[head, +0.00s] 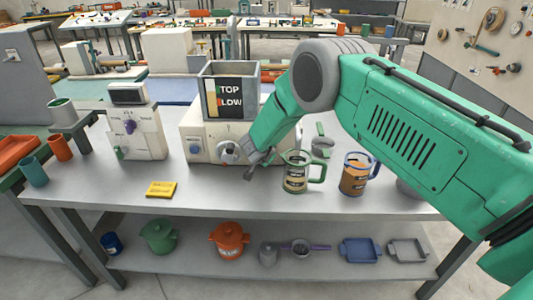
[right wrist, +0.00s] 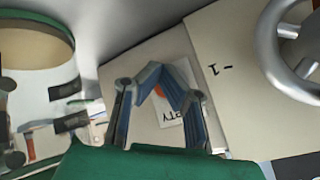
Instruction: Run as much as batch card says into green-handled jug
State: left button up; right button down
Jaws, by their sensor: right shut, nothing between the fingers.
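The green-handled jug (head: 296,174) stands upright on the grey table, right of the cream machine (head: 205,140). It seems to hold some tan material; the level is unclear. The machine carries a grey hopper (head: 228,98) marked TOP and LOW, and a round metal knob (head: 228,152) on its front. A yellow card (head: 161,189) lies on the table; its text is unreadable, so I cannot tell if it is the batch card. My right gripper (head: 250,174) is shut and empty, between knob and jug. In the right wrist view its fingers (right wrist: 163,80) are apart from the knob (right wrist: 300,50).
A second cream device (head: 134,135) is at left. Pots and trays sit on the lower shelf (head: 190,256). The table front is mostly clear.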

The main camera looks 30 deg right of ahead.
jog(key=shift+s+d, duration=0.1)
jog(key=shift+s, duration=0.25)
jog(key=shift+s+a+p, duration=0.25)
jog(key=shift+s+a, duration=0.2)
jog(key=shift+s, duration=0.3)
jog(key=shift+s+a+p, duration=0.25)
jog(key=shift+s+a, duration=0.15)
jog(key=shift+s, duration=0.3)
jog(key=shift+s+a+p, duration=0.25)
jog(key=shift+s+a, duration=0.2)
jog(key=shift+s, duration=0.3)
dwell(0.4)
